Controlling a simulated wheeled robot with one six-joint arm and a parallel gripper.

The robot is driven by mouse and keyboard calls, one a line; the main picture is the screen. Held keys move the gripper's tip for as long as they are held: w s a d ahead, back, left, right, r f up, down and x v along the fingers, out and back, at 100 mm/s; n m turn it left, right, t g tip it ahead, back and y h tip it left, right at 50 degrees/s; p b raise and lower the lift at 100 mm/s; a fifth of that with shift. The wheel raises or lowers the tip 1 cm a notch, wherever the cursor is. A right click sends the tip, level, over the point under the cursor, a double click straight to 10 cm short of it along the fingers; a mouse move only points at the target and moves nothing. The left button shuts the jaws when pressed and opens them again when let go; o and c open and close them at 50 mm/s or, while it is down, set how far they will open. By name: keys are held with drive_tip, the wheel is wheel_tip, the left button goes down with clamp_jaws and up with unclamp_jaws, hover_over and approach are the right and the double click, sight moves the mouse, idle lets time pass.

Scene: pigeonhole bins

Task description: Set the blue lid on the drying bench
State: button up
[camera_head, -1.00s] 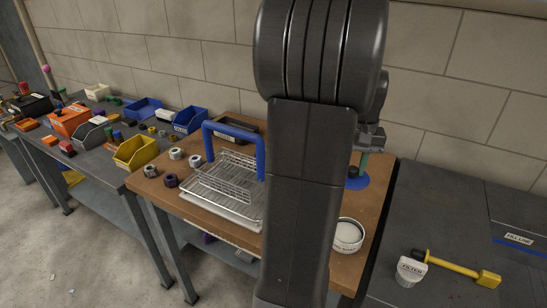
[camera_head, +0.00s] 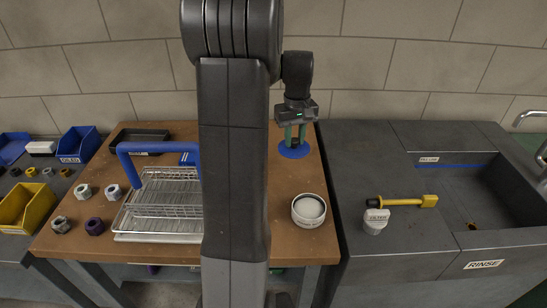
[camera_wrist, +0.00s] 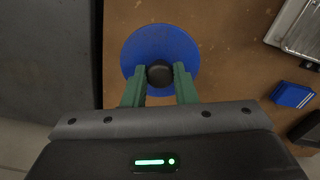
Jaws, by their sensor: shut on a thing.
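The blue lid (camera_head: 295,150) is a flat round disc with a dark knob. My gripper (camera_head: 293,140) is over the lid near the right edge of the wooden bench top (camera_head: 273,228). In the wrist view the green fingers of my gripper (camera_wrist: 160,82) are shut on the black knob (camera_wrist: 160,73), with the blue disc (camera_wrist: 160,42) spread out around it. I cannot tell whether the lid touches the wood.
A wire rack with a blue handle (camera_head: 124,165) stands on the bench's left half. A round white-topped container (camera_head: 308,211) sits at front right. Several nuts lie left. A grey sink counter (camera_head: 358,160) with a yellow-handled tool (camera_head: 410,202) adjoins on the right.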

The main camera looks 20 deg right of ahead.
sight(294, 140)
drive_tip(key=shift+f, duration=4.1)
drive_tip(key=o, duration=1)
wheel_tip(294, 140, up, 12)
drive_tip(key=shift+r, duration=0.15)
